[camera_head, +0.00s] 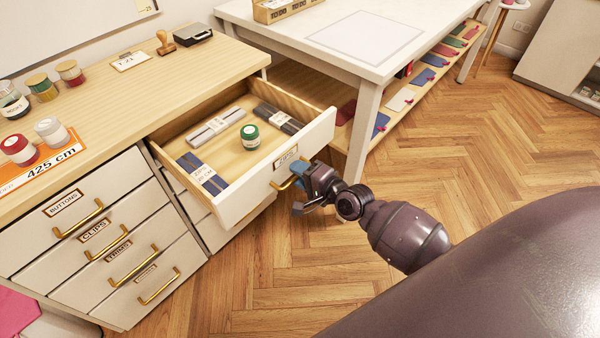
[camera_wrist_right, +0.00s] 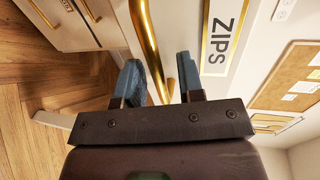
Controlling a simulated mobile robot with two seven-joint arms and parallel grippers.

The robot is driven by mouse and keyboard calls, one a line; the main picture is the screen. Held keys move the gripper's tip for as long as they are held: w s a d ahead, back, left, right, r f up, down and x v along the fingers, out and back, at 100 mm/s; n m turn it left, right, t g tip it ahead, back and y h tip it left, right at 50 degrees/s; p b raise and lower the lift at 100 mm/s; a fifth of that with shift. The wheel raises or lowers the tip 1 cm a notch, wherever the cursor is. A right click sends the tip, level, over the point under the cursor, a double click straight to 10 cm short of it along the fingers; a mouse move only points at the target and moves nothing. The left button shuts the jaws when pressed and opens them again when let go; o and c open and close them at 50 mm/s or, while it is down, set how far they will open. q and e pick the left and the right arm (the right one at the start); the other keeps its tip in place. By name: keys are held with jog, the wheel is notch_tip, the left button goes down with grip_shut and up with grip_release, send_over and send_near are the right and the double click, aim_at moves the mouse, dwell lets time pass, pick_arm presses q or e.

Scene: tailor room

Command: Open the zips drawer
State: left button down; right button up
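The zips drawer (camera_head: 232,203) is pulled far out of the wooden-topped cabinet. Its "ZIPS" label (camera_head: 285,157) is on the white front and also shows large in the right wrist view (camera_wrist_right: 220,38). Inside lie zip packs (camera_head: 216,126) and a green jar (camera_head: 250,136). My right gripper (camera_head: 285,180) is at the drawer front, at the brass handle (camera_wrist_right: 151,45). In the right wrist view its blue fingers (camera_wrist_right: 162,80) are apart, with the handle bar running between them and a gap beside the right-hand finger. My left gripper is out of view.
Labelled shut drawers (camera_head: 113,237) are to the left. Jars (camera_head: 70,73), a stamp (camera_head: 165,42) and a "425 cm" sign (camera_head: 50,165) are on the cabinet top. A white table (camera_head: 430,25) stands behind right. The wooden floor (camera_head: 470,130) on the right is clear.

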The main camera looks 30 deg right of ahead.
jog(key=p+v, duration=0.1)
jog(key=v, duration=1)
jog(key=shift+w, duration=0.1)
dwell(0.5)
